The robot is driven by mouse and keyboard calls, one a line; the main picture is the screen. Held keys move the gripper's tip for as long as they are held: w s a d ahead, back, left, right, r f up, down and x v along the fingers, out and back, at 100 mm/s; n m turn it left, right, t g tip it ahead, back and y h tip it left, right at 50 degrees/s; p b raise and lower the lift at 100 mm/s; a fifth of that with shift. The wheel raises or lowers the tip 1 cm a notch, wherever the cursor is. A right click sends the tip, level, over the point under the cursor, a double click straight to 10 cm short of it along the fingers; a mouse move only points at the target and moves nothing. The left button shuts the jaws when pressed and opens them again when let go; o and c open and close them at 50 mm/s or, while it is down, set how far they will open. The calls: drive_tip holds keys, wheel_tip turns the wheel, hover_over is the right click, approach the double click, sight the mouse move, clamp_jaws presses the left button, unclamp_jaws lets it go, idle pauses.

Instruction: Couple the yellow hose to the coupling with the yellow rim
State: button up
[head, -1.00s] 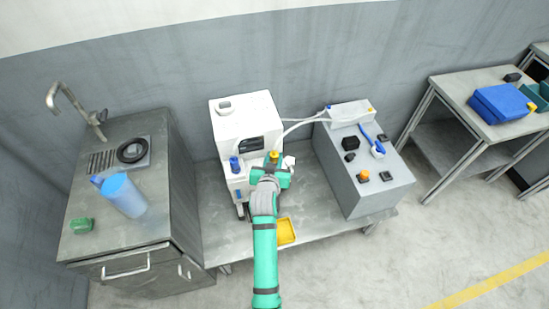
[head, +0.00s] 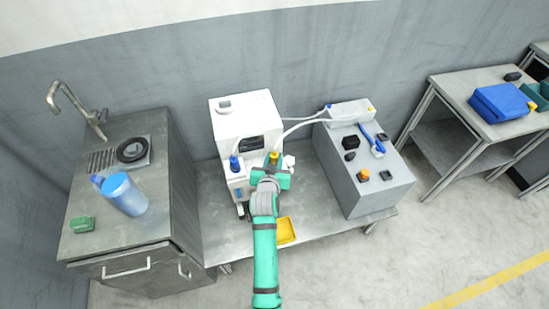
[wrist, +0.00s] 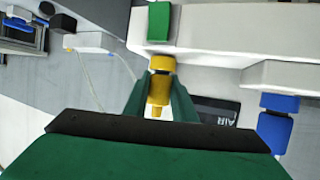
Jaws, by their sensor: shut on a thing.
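My gripper (head: 273,170) is at the front of the white machine (head: 222,125), right of its blue fitting (head: 235,163). In the wrist view its green fingers (wrist: 160,100) are shut on a yellow hose end (wrist: 157,92). I cannot tell whether the two are joined or whether this collar is the coupling's rim. Yellow also shows just above my gripper in the head view (head: 274,156). The blue fitting shows at the right of the wrist view (wrist: 275,125).
Pale hoses (head: 300,122) run between the machine and a white box (head: 350,113) on the grey cabinet (head: 370,180). A yellow tray (head: 286,231) lies on the bench below my arm. A sink counter (head: 120,230) with a blue jug (head: 126,195) stands left.

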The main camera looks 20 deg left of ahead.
drive_tip(key=o, duration=0.8)
drive_tip(key=v, duration=1.1)
idle(0.3)
drive_tip(key=shift+f, duration=0.1)
idle(0.4)
drive_tip(key=s+d+f+m, duration=0.1)
drive_tip(key=s+d+f, duration=0.1)
drive_tip(key=s+d, duration=0.5)
drive_tip(key=s+d+f, duration=0.2)
drive_tip(key=s+d, duration=0.2)
drive_tip(key=s, duration=0.7)
drive_tip(key=s+d+r+h, duration=0.1)
drive_tip(key=s+d+r, duration=0.1)
drive_tip(key=s, duration=0.3)
drive_tip(key=s+d+r+m+t+h, duration=0.1)
drive_tip(key=s+d+r, duration=0.1)
drive_tip(key=s, duration=0.4)
drive_tip(key=s+d+r+t, duration=0.1)
drive_tip(key=s+d+r, duration=0.1)
drive_tip(key=s, duration=0.4)
drive_tip(key=shift+d+r+h, duration=0.3)
drive_tip(key=shift+r+h, duration=0.1)
drive_tip(key=shift+r, duration=0.35)
